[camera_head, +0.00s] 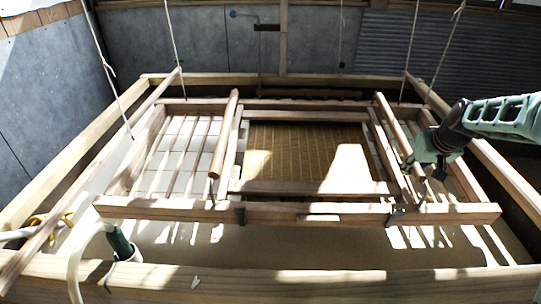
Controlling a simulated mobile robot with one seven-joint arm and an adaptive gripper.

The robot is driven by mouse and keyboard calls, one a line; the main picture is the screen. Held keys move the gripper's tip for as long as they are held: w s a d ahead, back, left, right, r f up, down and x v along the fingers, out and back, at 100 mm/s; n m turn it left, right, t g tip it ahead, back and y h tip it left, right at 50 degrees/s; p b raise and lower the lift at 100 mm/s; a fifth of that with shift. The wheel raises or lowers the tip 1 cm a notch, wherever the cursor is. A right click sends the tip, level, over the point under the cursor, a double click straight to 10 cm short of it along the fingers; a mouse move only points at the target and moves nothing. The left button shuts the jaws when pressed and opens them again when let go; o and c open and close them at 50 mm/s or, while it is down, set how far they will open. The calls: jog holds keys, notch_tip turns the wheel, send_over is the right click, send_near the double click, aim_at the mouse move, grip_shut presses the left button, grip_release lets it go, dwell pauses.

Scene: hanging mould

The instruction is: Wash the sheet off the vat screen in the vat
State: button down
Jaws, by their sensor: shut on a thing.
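The vat (330,281) is a large wooden-rimmed basin with pale cloudy liquid in it. A hinged wooden mould frame (300,209) hangs level over it on cords. The vat screen (290,148), tan with fine lines, lies inside this frame, partly sunlit. I cannot tell a separate sheet on it from the bright light patch. Two round wooden handles lie across the frame, a left handle (226,135) and a right handle (393,122). My gripper (420,172) comes in from the right and is shut at the near end of the right handle. Its fingertips are small and partly hidden.
Cords (174,45) rise from the frame on both sides. A pale hose (78,262) with a green fitting (122,245) and a yellow loop sit at the front left. Grey walls stand behind.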

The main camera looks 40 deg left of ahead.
jog(key=shift+g, duration=0.3)
notch_tip(320, 180, up, 9)
jog(key=p, duration=0.7)
jog(key=shift+f, duration=0.1)
jog(key=c, duration=1.6)
grip_release()
